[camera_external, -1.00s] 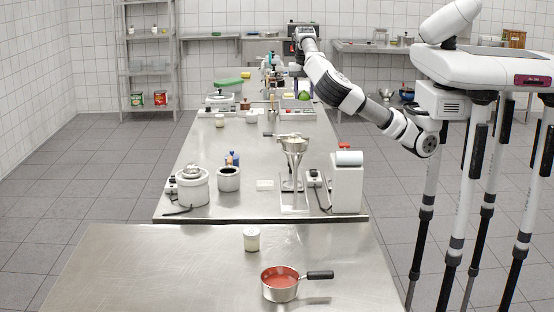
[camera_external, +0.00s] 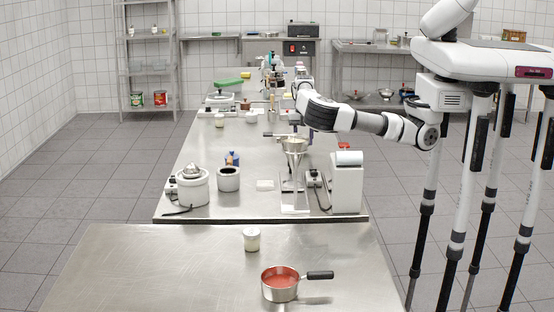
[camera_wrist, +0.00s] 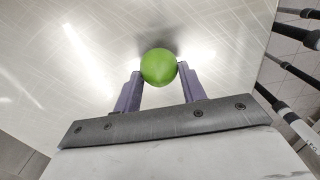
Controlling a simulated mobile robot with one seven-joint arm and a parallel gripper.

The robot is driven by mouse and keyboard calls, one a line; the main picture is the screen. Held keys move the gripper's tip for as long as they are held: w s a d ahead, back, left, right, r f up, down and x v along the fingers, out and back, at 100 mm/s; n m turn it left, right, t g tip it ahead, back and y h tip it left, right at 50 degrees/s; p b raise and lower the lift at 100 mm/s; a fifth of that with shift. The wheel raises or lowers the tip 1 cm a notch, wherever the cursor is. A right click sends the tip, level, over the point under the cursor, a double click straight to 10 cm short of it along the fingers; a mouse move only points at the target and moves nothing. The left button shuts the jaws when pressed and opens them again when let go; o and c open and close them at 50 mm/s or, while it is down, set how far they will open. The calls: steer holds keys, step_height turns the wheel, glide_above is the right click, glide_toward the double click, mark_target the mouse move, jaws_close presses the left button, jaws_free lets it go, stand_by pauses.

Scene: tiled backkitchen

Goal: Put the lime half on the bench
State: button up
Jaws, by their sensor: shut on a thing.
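The lime half (camera_wrist: 158,67) shows its round green side in the wrist view. My gripper (camera_wrist: 159,76) is shut on it, with one purple finger on each side. A bare steel bench top (camera_wrist: 95,35) lies beyond the lime half, with a dark shadow beside it. I cannot tell the exact gap between them. In the external view, my arm reaches over the right side of the long steel bench (camera_external: 235,140). My forearm and wrist mostly hide my gripper there, and the lime half does not show.
A metal funnel stand (camera_external: 294,147), a white dispenser (camera_external: 347,182) and a white pot (camera_external: 193,187) stand on the bench's near half. A green-topped device (camera_external: 229,83) stands farther back. A saucepan (camera_external: 279,284) and a small jar (camera_external: 251,239) stand on the front bench.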

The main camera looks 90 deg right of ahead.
steer(key=shift+f, duration=0.75)
steer(key=shift+f, duration=0.15)
steer(key=shift+f, duration=0.1)
steer(key=o, duration=1)
steer(key=shift+c, duration=0.2)
steer(key=shift+r, duration=0.2)
step_height(320, 180, up, 12)
steer(key=b, duration=0.1)
steer(key=shift+b, duration=0.4)
